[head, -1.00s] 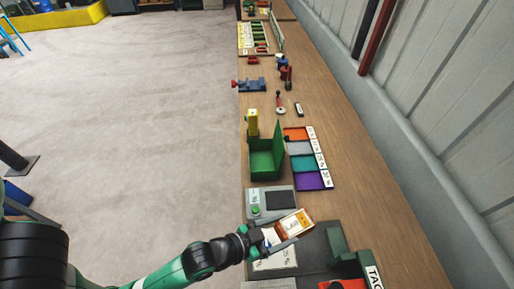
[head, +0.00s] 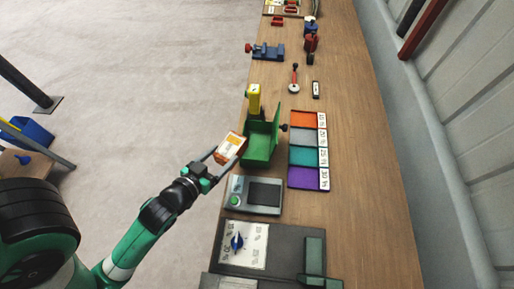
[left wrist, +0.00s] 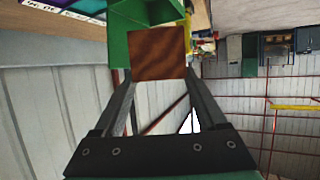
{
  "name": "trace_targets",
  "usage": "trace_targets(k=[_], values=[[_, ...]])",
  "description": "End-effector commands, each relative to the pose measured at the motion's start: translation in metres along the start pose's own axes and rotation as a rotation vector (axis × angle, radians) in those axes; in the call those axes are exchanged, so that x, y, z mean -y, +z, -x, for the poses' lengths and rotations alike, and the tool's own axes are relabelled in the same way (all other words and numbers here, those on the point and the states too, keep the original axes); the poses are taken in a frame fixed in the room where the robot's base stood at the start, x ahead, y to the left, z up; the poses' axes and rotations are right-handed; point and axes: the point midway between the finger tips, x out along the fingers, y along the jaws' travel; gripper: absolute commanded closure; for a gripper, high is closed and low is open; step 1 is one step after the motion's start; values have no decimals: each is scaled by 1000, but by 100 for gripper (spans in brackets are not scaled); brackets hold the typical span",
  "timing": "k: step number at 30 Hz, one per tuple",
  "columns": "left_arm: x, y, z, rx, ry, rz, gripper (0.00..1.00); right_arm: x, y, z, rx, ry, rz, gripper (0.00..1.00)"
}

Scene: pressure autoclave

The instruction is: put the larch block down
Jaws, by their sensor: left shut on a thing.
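The larch block (head: 230,148) is orange-brown with a pale label in the head view. My left gripper (head: 224,157) is shut on it and holds it raised, just left of the open green box (head: 258,153) at the bench's left edge. In the left wrist view the block (left wrist: 157,52) shows a brown wood-grain face between the fingertips, with green box walls (left wrist: 119,36) behind it. I cannot tell whether the block touches the box. My right gripper is not in view.
A grey device with a dark panel (head: 264,194) stands nearer than the box. A yellow object (head: 254,97) stands behind it. To the right is a tray with orange, grey, teal and purple sections (head: 302,178). Bare bench (head: 360,170) lies right of that.

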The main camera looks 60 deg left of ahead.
Motion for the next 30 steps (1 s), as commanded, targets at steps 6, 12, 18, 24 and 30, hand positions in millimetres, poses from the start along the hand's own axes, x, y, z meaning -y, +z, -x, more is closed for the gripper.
trace_targets(k=[6,12,18,24,30], values=[[4,2,-5,-6,-13,7,94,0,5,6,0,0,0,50],[-1,2,-51,-8,-12,8,94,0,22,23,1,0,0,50],[-8,13,-113,0,-11,5,94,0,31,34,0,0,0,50],[-11,32,-150,-2,-11,5,94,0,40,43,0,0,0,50],[-12,35,-159,-4,-10,5,94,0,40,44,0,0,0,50]])
